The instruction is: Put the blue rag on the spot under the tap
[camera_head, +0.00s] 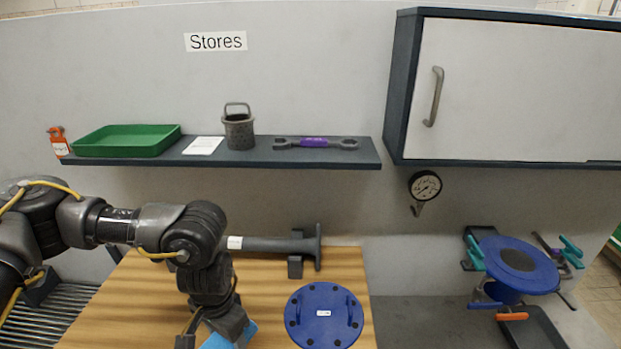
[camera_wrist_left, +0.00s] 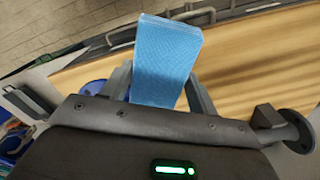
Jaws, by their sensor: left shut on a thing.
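The blue rag (camera_wrist_left: 165,62) is a folded light-blue cloth pad held between the two fingers of my left gripper (camera_wrist_left: 160,88) in the left wrist view. In the head view my left gripper (camera_head: 222,330) is low over the wooden table, and part of the blue rag (camera_head: 246,334) shows beside it at the bottom edge. An orange handle (camera_head: 513,316), possibly of the tap, is at the lower right, above a dark tray (camera_head: 548,335). The spot under the tap cannot be made out clearly. My right gripper is not in view.
On the wooden table (camera_head: 130,310) are a blue bolted disc (camera_head: 322,318) and a dark flanged bar (camera_head: 270,244). A blue round-topped fitting (camera_head: 512,252) with teal handles stands right. A shelf (camera_head: 225,161) holds a green tray (camera_head: 127,141), pot (camera_head: 238,131) and wrench (camera_head: 315,143).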

